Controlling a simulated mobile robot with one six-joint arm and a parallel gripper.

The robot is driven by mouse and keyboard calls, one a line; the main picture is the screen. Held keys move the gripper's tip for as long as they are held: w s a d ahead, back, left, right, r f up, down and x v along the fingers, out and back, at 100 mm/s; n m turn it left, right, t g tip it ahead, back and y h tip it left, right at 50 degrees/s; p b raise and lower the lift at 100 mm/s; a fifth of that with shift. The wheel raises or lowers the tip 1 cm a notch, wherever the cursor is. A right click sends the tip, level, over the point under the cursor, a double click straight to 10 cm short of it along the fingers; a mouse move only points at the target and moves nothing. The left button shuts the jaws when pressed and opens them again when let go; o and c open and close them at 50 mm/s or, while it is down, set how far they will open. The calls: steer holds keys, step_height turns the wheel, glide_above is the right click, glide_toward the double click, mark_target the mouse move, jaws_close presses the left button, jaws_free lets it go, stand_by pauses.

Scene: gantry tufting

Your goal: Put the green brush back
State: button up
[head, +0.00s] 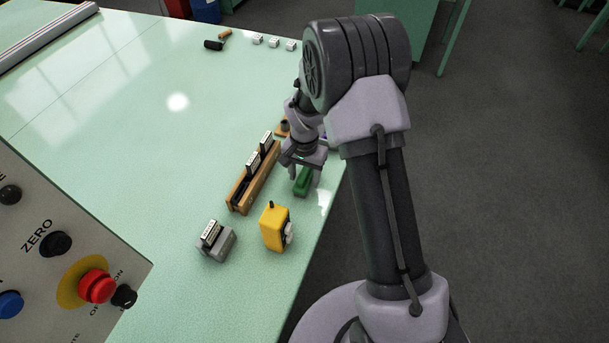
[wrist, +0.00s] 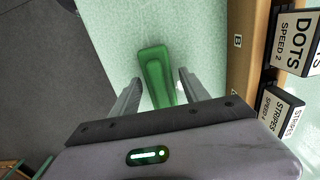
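The green brush (head: 302,182) lies on the pale green table near its right edge, beside the wooden rack. In the wrist view the green brush (wrist: 155,72) shows between my two fingers, with pale table visible on each side of it. My gripper (head: 303,166) is low over the brush; in the wrist view my gripper (wrist: 159,77) is open, its fingers apart from the brush. I cannot tell how high the fingers are above the table. The wooden rack (head: 238,204) holds black labelled blocks; in the wrist view the rack (wrist: 243,66) is right of the brush.
A yellow device (head: 275,228) and a grey block (head: 216,244) stand in front of the rack. A control panel (head: 60,280) with a red button fills the lower left. Small white cubes (head: 274,43) and a black cylinder (head: 213,45) lie far back. The table's left middle is clear.

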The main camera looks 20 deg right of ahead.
step_height(320, 180, up, 13)
steer(key=p, duration=0.5)
step_height(320, 180, up, 10)
steer(key=t, duration=0.2)
glide_above(304, 173)
steer(key=s, duration=0.4)
steer(key=s+a+r+n+t+y, duration=0.1)
steer(key=s+r+t, duration=0.1)
steer(key=s+r, duration=0.4)
steer(key=s+a+r+n+t+y, duration=0.1)
steer(key=s+r, duration=0.5)
steer(key=s, duration=0.9)
steer(key=shift+a+n+t+b, duration=0.3)
steer(key=shift+a+n+t, duration=0.1)
steer(key=shift+a, duration=0.4)
